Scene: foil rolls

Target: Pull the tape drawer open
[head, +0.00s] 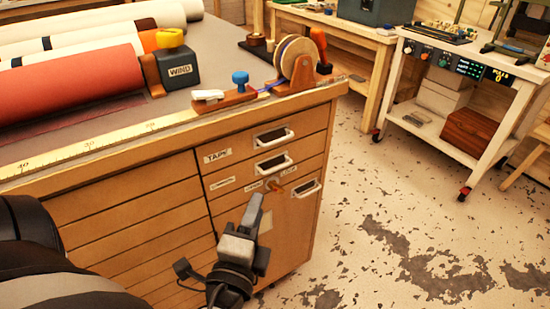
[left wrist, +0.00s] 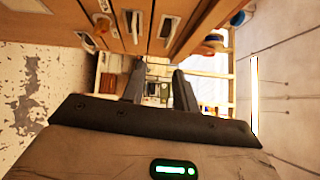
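The tape drawer (head: 236,148) is the top right drawer of the wooden cabinet, marked by a "TAPE" label (head: 217,155). Its front looks flush with the cabinet. It has a pale bar handle (head: 274,138), which also appears sideways near the top of the left wrist view (left wrist: 166,26). My left gripper (head: 261,203) is in front of the lower drawers, below the tape handle and apart from it. In the left wrist view its two fingers (left wrist: 158,78) are spread with nothing held between them. My right gripper is not in view.
Below are a second handle (head: 276,164) and a third (head: 307,188), with a small wooden knob (head: 275,185) between. The cabinet top holds a tape dispenser (head: 297,62), a "WIND" box (head: 177,68) and a red roll (head: 70,85). A white cart (head: 455,97) stands right; floor between is clear.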

